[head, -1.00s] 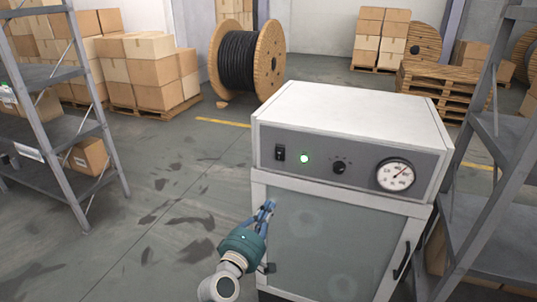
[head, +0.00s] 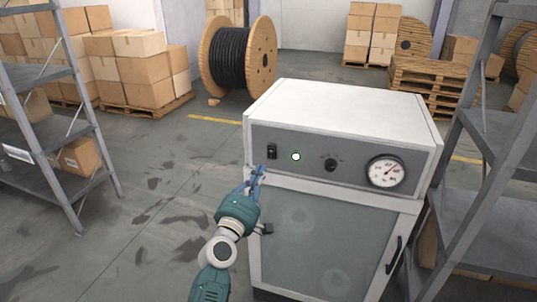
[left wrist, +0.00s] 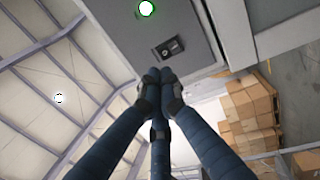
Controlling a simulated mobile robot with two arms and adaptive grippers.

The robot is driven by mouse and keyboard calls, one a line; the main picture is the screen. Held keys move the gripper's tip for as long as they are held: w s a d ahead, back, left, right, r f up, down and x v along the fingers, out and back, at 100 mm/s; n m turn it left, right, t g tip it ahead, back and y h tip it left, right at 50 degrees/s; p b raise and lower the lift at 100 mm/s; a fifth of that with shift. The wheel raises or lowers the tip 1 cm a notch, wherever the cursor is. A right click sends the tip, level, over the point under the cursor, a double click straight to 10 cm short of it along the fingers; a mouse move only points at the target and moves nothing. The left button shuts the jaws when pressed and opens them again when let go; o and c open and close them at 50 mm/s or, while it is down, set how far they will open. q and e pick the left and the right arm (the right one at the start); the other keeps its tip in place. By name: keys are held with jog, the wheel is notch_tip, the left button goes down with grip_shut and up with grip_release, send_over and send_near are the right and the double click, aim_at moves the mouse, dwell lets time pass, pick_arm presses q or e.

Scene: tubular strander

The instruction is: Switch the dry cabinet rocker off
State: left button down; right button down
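The dry cabinet (head: 340,112) is a white box with a grey front panel. Its black rocker (head: 272,152) sits at the panel's left end, beside a lit lamp (head: 296,156) with a pale centre and green rim. The rocker's position is too small to read. My left gripper (head: 258,172) is just below and left of the rocker, at the panel's lower left corner. In the left wrist view, the blue fingers (left wrist: 160,75) are together, with nothing between them. The rocker (left wrist: 170,48) is just beyond their tips, apparently apart from them. My right gripper is not in view.
A black knob (head: 331,165) and a round gauge (head: 386,171) are farther right on the panel. The cabinet door (head: 320,240) is shut below. Grey shelves (head: 480,170) stand close at the right, others at the left. The floor left of the cabinet is clear.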

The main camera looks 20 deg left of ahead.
aim_at(272, 149)
pick_arm(q)
jog(key=w, duration=0.5)
jog(key=w+r, duration=0.1)
jog(key=w, duration=0.2)
jog(key=shift+w+d, duration=0.15)
jog(key=shift+w, duration=0.1)
jog(key=r+p, duration=0.1)
jog(key=p, duration=0.3)
jog(key=shift+w+r+g, duration=0.2)
jog(key=shift+g, duration=0.2)
jog(key=shift+f, duration=0.4)
